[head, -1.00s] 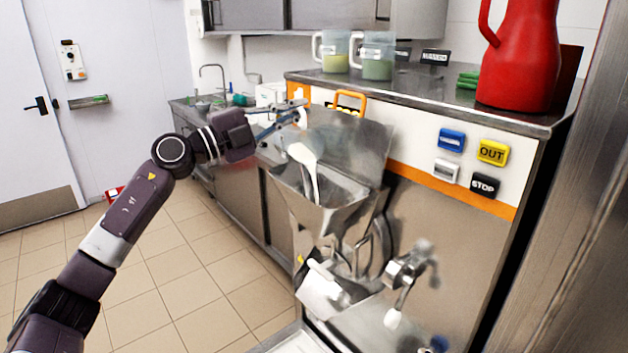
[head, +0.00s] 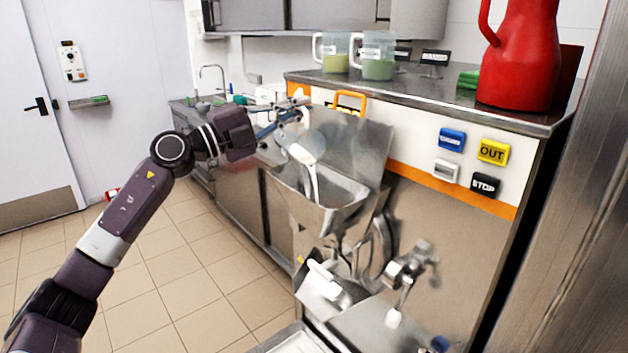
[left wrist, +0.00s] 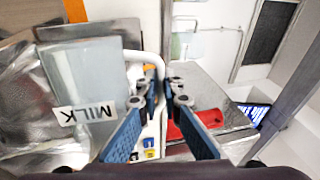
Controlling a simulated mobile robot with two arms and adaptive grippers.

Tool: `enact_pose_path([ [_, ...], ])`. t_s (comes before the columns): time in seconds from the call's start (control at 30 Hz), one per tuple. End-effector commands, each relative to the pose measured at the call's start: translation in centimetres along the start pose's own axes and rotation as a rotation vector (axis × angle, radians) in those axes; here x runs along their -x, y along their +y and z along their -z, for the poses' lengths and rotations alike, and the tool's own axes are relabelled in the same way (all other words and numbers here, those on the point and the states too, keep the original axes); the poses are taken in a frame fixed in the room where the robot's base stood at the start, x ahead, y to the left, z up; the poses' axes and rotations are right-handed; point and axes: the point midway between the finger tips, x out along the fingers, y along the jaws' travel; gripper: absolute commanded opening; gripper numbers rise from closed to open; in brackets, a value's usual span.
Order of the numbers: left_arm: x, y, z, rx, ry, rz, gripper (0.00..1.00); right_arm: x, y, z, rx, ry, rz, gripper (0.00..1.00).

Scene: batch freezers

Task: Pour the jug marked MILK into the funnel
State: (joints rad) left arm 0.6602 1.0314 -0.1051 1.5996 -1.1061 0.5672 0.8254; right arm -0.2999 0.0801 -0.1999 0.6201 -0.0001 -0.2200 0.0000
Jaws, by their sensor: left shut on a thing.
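My left gripper (head: 282,122) is shut on the handle of the jug marked MILK. In the left wrist view the clear jug (left wrist: 85,75) shows its MILK label upside down, and the fingers (left wrist: 158,88) meet at its white handle. In the head view the jug (head: 306,145) is tilted over the steel funnel (head: 325,200). A white stream runs from its mouth down into the funnel. How much milk is left in the jug is hard to tell. My right gripper is out of view.
Two clear jugs with greenish contents, a left one (head: 334,60) and a right one (head: 375,62), stand on the machine's steel top. A red jug (head: 520,60) stands at its right. Buttons, including yellow OUT (head: 492,152), are on the front. A tap (head: 410,268) juts out below.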

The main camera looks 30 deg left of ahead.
Motion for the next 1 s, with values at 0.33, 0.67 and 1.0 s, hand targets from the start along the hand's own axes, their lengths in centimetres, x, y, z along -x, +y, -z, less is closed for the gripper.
enact_pose_path([
  [0.33, 0.0, -0.2, 0.5, -0.041, 0.009, 0.001, 0.0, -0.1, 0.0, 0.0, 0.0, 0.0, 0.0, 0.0],
  [0.67, -0.1, -0.3, 1.0, -0.08, 0.017, 0.001, 0.0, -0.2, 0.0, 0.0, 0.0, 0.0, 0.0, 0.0],
  [1.0, -0.1, -0.5, 1.8, -0.147, 0.03, 0.001, 0.0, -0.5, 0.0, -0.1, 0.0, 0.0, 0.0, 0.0],
])
